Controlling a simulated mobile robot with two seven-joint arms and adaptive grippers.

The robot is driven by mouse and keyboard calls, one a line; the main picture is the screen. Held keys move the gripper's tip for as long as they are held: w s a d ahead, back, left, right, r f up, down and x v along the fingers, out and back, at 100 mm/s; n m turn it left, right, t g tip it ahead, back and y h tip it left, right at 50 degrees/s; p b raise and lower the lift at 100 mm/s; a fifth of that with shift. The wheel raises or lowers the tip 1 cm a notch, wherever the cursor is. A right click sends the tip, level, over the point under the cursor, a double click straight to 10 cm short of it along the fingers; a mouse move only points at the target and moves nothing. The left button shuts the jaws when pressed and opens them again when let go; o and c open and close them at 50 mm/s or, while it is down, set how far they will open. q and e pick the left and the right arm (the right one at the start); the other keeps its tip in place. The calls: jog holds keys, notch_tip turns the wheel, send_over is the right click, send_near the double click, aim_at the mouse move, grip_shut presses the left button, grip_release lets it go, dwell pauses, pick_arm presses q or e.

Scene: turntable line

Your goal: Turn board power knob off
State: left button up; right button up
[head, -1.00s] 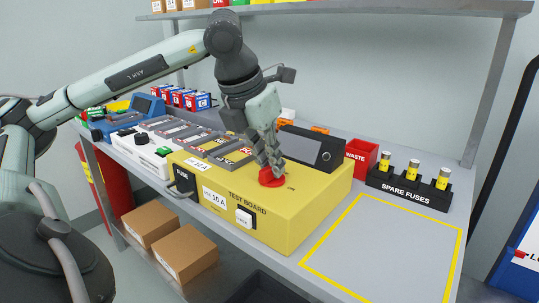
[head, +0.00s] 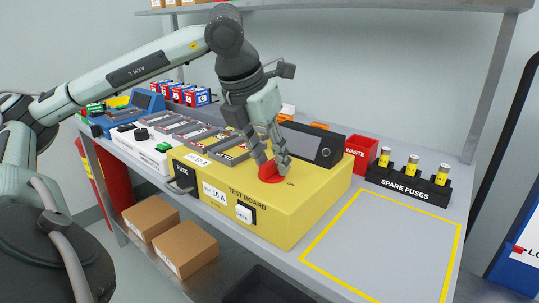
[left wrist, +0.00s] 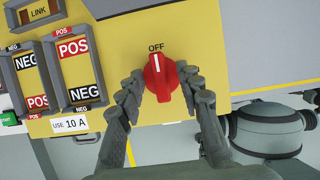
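The yellow test board (head: 310,200) stands on the bench. Its red power knob (head: 269,174) is on the top face. In the left wrist view the knob (left wrist: 160,88) has its white line pointing at the OFF label (left wrist: 156,48). My left gripper (head: 271,160) is over the knob from above, with its fingertips low beside it. In the left wrist view its two fingers (left wrist: 162,88) stand spread on either side of the knob, with a gap on the left; the right finger is very close to it. My right gripper is not in view.
A red waste bin (head: 361,153) and a spare fuses rack (head: 408,187) stand right of the board. A yellow-outlined area (head: 385,245) on the bench is clear. A dark display box (head: 312,146) stands behind the knob, and a shelf (head: 340,13) spans above.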

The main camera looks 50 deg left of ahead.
pick_arm(q)
jog(key=shift+r, duration=0.15)
jog(key=v, duration=1.1)
jog(key=shift+s+r, duration=0.15)
jog(key=shift+r, duration=0.2)
dwell(0.6)
